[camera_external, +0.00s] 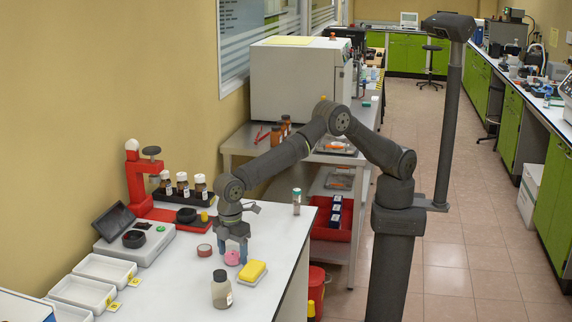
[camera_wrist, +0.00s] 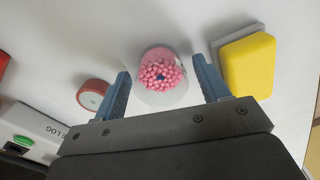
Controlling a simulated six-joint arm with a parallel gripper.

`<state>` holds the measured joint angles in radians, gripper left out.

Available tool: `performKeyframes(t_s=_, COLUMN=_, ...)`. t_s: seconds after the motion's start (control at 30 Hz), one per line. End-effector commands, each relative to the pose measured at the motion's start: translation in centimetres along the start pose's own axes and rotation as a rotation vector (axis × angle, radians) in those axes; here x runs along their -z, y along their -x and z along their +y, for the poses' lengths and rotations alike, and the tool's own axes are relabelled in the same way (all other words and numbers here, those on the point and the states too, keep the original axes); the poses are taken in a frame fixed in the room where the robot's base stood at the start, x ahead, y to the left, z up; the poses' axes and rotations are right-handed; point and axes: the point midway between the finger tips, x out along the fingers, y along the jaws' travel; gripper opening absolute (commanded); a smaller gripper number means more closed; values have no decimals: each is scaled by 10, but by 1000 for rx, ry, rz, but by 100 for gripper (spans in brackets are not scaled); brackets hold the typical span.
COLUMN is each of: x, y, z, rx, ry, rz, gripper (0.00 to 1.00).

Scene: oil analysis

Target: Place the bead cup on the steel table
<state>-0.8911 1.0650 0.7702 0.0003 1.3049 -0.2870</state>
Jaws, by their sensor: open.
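The bead cup (camera_wrist: 160,75) is a small clear cup filled with pink beads, with a small dark blue spot among them. In the external view the bead cup (camera_external: 232,258) stands on the white bench top under my gripper (camera_external: 234,251). In the wrist view the cup lies between the two blue fingers of my gripper (camera_wrist: 164,91), with a gap on each side. The fingers are open and hold nothing. The steel table (camera_external: 240,140) stands behind the white bench, with a large white oven-like device on it.
A yellow sponge-like block (camera_external: 252,271) on a grey base lies right of the cup, and a red tape roll (camera_external: 204,250) lies left. A bottle (camera_external: 221,289) stands in front. A red stand (camera_external: 150,195), brown bottles and white trays (camera_external: 82,293) occupy the left side.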

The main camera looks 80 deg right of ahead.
Motion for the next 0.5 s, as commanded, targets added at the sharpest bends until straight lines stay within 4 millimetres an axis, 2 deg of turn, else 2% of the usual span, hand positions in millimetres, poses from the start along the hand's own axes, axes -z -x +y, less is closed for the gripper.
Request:
performKeyframes(t_s=0.17, x=1, y=22, z=0, rx=-1, ry=0, rz=5, gripper=68)
performKeyframes(t_s=0.5, x=1, y=93, z=0, rx=-1, ry=0, rz=4, gripper=68)
